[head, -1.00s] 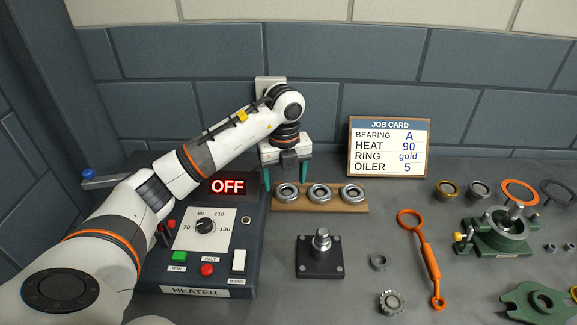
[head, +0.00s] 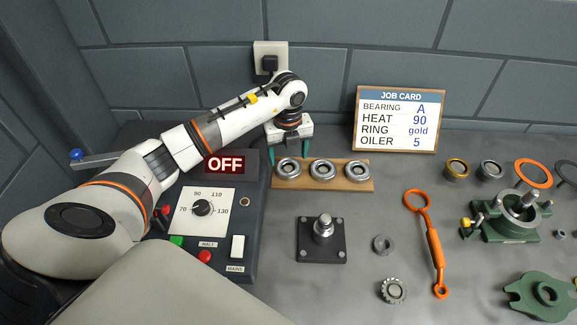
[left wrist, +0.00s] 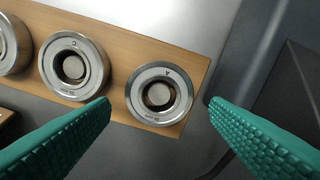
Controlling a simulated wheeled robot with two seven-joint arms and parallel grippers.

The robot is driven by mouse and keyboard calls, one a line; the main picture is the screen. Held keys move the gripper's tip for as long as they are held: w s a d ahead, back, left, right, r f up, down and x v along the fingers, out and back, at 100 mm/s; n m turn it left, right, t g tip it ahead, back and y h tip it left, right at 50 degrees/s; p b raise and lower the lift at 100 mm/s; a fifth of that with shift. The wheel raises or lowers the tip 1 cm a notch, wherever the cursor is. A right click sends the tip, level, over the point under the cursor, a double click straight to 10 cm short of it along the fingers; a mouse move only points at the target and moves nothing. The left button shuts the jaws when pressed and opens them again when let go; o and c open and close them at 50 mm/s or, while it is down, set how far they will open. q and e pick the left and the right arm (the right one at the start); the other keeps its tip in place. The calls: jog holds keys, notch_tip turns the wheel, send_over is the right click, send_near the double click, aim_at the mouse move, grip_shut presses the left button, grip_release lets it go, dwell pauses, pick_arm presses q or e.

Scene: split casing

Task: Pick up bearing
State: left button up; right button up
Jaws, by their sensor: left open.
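Three steel ring bearings sit in a row on a wooden board below the wall. The left bearing (head: 289,168) shows in the left wrist view as the end bearing (left wrist: 160,93), with a letter that looks like A on its rim. The middle bearing (head: 323,169) and right bearing (head: 355,170) sit beside it. My left gripper (head: 289,156) is open above the left bearing, pointing down. In the left wrist view its teal fingers (left wrist: 158,125) are spread to either side of the end bearing, and nothing is between them. My right gripper is not in view.
The wooden board (head: 340,186) lies right of the heater (head: 228,215), whose display reads OFF. A job card (head: 398,118) names bearing A. A post on a black base (head: 322,240), an orange tool (head: 432,245) and green housing parts (head: 505,222) stand in front and right.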

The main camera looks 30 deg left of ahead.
aim_at(289, 168)
pick_arm(q)
notch_tip(289, 168, down, 4)
jog(key=shift+f+p, duration=0.1)
jog(key=shift+p, duration=0.45)
jog(key=c, duration=0.8)
jog(key=shift+w, duration=0.1)
jog(key=shift+c, duration=0.2)
